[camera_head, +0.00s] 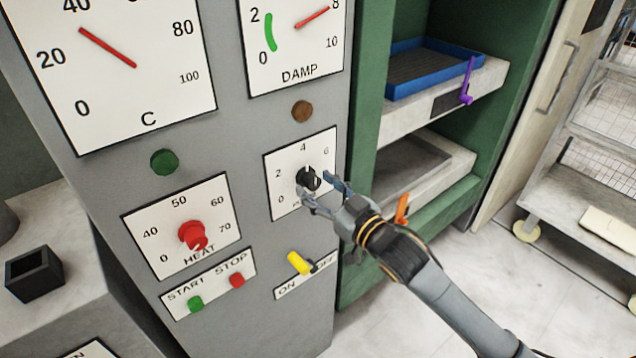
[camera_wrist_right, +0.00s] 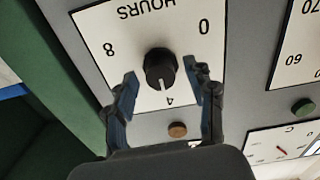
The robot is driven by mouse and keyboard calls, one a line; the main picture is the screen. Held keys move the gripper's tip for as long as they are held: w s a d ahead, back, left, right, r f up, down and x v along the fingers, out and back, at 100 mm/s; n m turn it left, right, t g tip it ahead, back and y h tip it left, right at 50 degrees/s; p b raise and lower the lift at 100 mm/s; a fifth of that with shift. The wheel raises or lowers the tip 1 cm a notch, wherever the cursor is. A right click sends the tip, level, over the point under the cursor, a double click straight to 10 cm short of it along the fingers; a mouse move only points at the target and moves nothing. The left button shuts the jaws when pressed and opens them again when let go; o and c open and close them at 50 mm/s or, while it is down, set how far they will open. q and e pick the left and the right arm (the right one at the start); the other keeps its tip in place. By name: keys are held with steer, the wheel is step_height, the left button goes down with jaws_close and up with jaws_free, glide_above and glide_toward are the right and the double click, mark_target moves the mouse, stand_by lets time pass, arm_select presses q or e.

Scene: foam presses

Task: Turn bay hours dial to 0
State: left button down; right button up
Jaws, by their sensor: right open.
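The bay hours dial is a black knob on a white plate (camera_head: 285,160) numbered from 0. The knob (camera_head: 308,179) also shows in the right wrist view (camera_wrist_right: 160,66), where the plate is upside down with HOURS at the top. Its white pointer line points at about 4. My right gripper (camera_head: 320,188) is open, with its fingertips on either side of the knob. In the wrist view, gaps show between the fingers (camera_wrist_right: 163,82) and the knob. In the head view the fingers hide part of the plate's lower edge. My left gripper is not in view.
The red HEAT knob (camera_head: 192,236), the yellow ON/OFF switch (camera_head: 299,263) and the START/STOP buttons (camera_head: 236,281) are close by on the grey panel. A brown lamp (camera_head: 302,111) is above the dial. A green press (camera_head: 490,120) with a blue tray (camera_head: 440,90) stands right.

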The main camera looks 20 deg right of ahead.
steer(key=shift+w+a, duration=0.1)
steer(key=shift+w, duration=0.1)
steer(key=c, duration=1.1)
steer(key=shift+c, duration=0.2)
